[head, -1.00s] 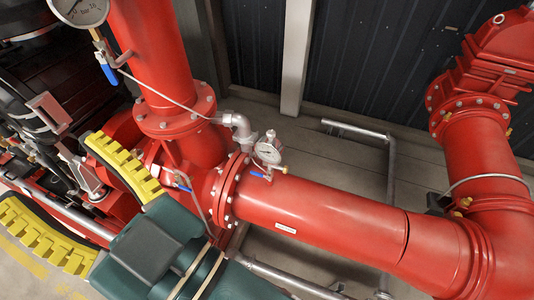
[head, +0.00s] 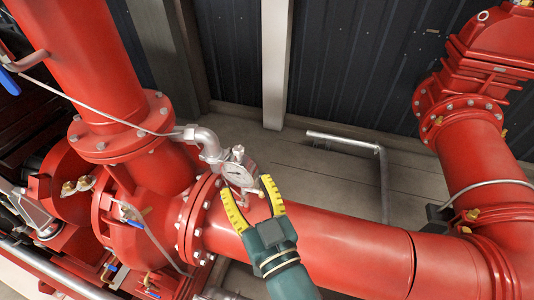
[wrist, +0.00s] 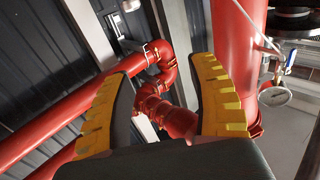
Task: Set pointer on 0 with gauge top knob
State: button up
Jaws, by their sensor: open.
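A small round gauge (head: 238,174) with a pale dial stands above the red horizontal pipe, near its left flange. Its grey top knob (head: 238,151) sticks up at the dial's upper edge. The pointer is too small to read. My gripper (head: 248,182) has yellow ridged fingers and is open and empty. In the wrist view the fingers (wrist: 160,68) are spread wide. A white-dialled gauge (wrist: 274,97) shows right of them; I cannot tell which gauge it is.
The red horizontal pipe (head: 345,240) runs beneath my gripper. A grey elbow fitting (head: 205,141) and a thin tube are close left of the gauge. A thick red vertical pipe (head: 85,65) stands at left. Floor behind the gauge is fairly clear, with a grey pipe frame (head: 382,170).

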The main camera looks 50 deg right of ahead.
jog(key=g, duration=0.1)
send_near(240, 154)
jog(key=x, duration=1.1)
jog(key=shift+w+d+b, duration=0.2)
jog(key=shift+w+b, duration=0.1)
grip_shut()
